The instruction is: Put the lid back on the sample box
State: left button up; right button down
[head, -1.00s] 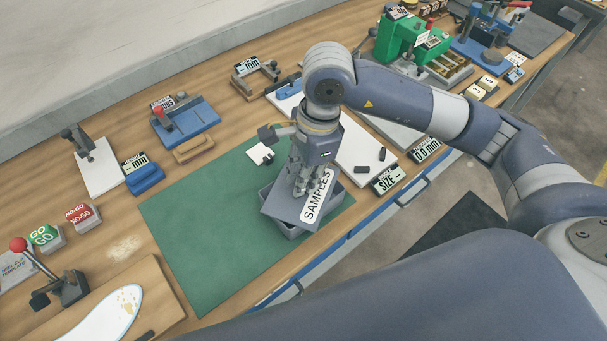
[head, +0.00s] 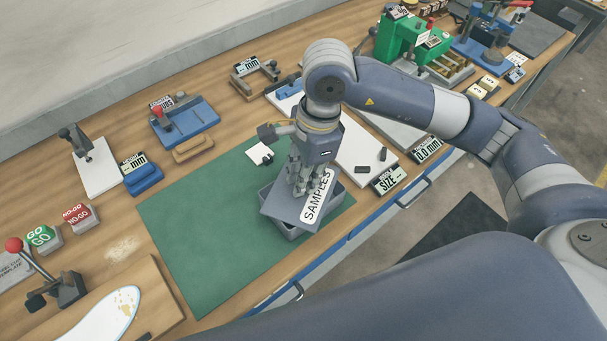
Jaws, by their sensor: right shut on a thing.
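The grey sample box (head: 285,229) stands on the green mat (head: 195,235), near the bench's front edge. Its grey lid (head: 285,208), with a white "SAMPLES" label, is over the box and turned at an angle to it, so box rim shows at the left and right. My right gripper (head: 298,188) points down and is shut on the lid from above; the fingers hide the grip point. Whether the lid touches the box rim cannot be told. My left gripper is not in view.
A white plate (head: 362,160) with small dark blocks and a "SIZE" display (head: 388,181) lie right of the box. A small white card with a black clip (head: 260,153) lies behind it. The mat's left part is clear. A blue-fronted bench edge runs along the front.

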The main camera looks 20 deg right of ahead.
jog(key=c, duration=1.4)
grip_release()
jog(key=shift+o, duration=0.2)
jog(key=o, duration=0.4)
jog(key=shift+r+p, duration=1.55)
jog(key=shift+r, duration=1.95)
